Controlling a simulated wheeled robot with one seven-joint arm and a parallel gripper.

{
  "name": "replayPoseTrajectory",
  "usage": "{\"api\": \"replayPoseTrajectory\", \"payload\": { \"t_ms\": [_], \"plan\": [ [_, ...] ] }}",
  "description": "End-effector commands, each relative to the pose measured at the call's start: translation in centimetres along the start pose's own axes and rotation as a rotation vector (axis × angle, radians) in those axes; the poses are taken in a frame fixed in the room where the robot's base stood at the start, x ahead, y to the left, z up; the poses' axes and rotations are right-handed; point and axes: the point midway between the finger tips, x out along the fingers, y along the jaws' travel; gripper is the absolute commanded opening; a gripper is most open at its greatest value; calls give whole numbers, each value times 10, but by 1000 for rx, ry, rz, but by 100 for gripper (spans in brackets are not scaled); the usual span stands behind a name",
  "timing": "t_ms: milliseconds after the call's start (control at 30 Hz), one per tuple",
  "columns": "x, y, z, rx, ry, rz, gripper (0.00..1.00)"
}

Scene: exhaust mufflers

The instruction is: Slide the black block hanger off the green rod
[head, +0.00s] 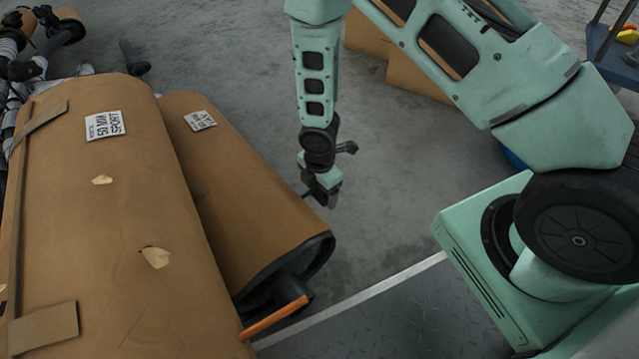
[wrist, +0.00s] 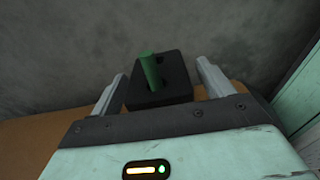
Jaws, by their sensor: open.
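The black block hanger (wrist: 172,78) shows in the wrist view, with a hole visible on its face. The green rod (wrist: 149,68) sticks out of the block's left part. My gripper (wrist: 160,68) is open, with one finger on each side of the block. A gap shows on both sides, so neither finger appears to touch it. In the head view my gripper (head: 331,202) hangs pointing down beside the smaller brown-wrapped muffler (head: 240,190). The block and green rod cannot be made out in the head view.
A larger brown-wrapped muffler (head: 110,210) lies at the left. An orange rod (head: 273,318) sticks out near the smaller muffler's dark end. Cardboard boxes (head: 415,75) stand at the back, and a blue cart (head: 615,45) at the far right. Grey floor is free right of my gripper.

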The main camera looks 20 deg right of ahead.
Motion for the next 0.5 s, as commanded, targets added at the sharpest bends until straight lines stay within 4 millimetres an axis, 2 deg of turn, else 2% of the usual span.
{"api": "replayPoseTrajectory", "payload": {
  "t_ms": [100, 433, 467, 500],
  "plan": [
    [10, 0, 0, 0, 0, 0, 80],
    [10, 0, 0, 0, 0, 1, 80],
    [10, 0, 0, 0, 0, 1, 74],
    [10, 0, 0, 0, 0, 1, 63]
  ]
}}
